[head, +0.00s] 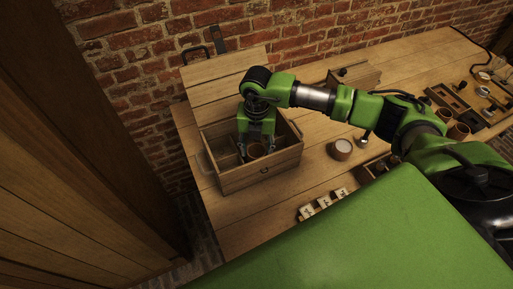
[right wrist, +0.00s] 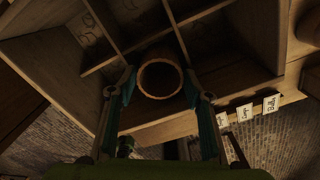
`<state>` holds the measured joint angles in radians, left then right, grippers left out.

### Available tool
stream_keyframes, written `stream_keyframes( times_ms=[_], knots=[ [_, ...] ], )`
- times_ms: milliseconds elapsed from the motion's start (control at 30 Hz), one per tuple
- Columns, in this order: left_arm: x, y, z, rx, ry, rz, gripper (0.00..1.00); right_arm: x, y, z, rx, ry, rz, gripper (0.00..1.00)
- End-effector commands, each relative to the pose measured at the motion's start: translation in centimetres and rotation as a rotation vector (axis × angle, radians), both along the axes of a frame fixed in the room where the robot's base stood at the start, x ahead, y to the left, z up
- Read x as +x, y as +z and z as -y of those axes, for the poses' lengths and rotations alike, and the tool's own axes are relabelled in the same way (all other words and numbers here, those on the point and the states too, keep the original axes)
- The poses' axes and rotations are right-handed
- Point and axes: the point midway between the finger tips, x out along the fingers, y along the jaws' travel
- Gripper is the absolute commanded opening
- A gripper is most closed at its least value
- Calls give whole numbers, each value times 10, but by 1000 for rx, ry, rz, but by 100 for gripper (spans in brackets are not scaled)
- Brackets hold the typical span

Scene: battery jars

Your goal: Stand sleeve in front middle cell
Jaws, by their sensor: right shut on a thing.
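The sleeve (head: 256,152) is a brown, hollow tube, and its open round end shows in the right wrist view (right wrist: 160,94). My right gripper (head: 256,147) points down into the open wooden box (head: 262,178), shut on the sleeve with one finger on each side. In the right wrist view the gripper (right wrist: 160,88) holds the sleeve among the box's dividers, at a middle cell beside one long wall. The sleeve looks about upright; whether its bottom touches the cell floor is hidden. My left gripper is in neither view.
The box's lid (head: 222,78) stands open behind it. A round jar with a pale top (head: 341,148) and small label cards (head: 322,204) lie to the right. A wooden box with a knob (head: 355,76) stands behind. Trays with parts (head: 462,105) fill the far right.

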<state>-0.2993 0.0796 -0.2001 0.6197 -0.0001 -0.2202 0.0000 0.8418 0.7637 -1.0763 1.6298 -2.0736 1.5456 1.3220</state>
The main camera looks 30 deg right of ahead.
Motion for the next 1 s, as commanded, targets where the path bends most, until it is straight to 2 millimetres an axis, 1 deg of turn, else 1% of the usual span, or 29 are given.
stream_keyframes(
  times_ms=[67, 167, 200, 500, 633, 733, 767, 833, 1000],
  knots=[
    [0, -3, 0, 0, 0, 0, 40, 0, -4, 0, 0, 0, 0, 36],
    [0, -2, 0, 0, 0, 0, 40, 0, -2, 0, 0, 0, 0, 36],
    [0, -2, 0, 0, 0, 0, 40, 0, -2, 0, 0, 0, 0, 53],
    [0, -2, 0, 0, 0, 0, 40, 0, -2, 0, 0, 0, 0, 53],
    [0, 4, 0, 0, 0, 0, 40, 0, 5, 0, 0, 0, 0, 53],
    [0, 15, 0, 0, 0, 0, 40, 0, 16, 0, -1, 0, 1, 53],
    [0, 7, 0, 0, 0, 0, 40, 2, 16, 0, 1, 0, 4, 53],
    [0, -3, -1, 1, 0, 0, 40, 2, 29, 0, 1, 2, 8, 53],
    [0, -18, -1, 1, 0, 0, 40, 2, 70, 0, 1, 1, 8, 53]
  ],
)
